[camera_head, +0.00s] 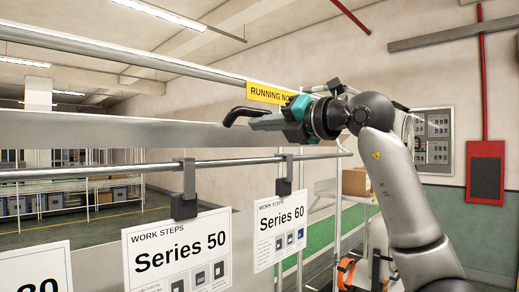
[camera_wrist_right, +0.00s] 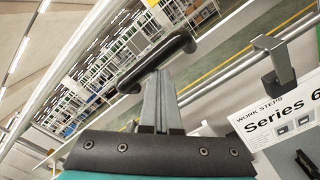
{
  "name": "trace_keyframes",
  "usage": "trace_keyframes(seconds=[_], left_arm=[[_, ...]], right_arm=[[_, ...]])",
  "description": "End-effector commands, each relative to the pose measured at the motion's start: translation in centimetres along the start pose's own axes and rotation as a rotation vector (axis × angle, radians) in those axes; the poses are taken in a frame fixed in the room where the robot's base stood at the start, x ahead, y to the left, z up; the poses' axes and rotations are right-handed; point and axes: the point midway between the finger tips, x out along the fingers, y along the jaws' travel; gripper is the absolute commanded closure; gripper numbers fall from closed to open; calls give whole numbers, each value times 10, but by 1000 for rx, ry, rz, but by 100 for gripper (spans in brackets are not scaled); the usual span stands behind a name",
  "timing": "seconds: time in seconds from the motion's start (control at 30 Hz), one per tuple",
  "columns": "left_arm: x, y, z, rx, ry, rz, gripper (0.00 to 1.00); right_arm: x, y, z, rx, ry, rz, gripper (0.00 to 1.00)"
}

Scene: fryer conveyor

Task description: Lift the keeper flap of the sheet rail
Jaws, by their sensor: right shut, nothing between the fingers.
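The sheet rail (camera_head: 100,168) is a grey bar running across the head view. A Series 50 sheet (camera_head: 178,250) and a Series 60 sheet (camera_head: 281,228) hang below it from dark clips on grey hooks. In the right wrist view, the Series 60 sheet (camera_wrist_right: 282,118) hangs under a bent grey hook (camera_wrist_right: 272,46). I cannot tell for certain which part is the keeper flap. My right gripper (camera_head: 232,116) is shut and empty, above the rail and apart from the sheets. My left gripper is not in view.
A yellow running-note sign (camera_head: 268,93) is just behind my right gripper, partly covered by it. Another sheet (camera_head: 35,270) is cut off at lower left. A wheeled rack with a cardboard box (camera_head: 355,181) stands beyond my arm. Shelving stands far left.

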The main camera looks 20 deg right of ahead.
Motion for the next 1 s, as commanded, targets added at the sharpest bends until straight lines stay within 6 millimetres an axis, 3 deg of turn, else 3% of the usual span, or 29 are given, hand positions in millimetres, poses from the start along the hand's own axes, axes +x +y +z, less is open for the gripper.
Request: trace_keyframes(seconds=[1.0], left_arm=[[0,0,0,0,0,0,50]], right_arm=[[25,17,17,1,0,0,100]])
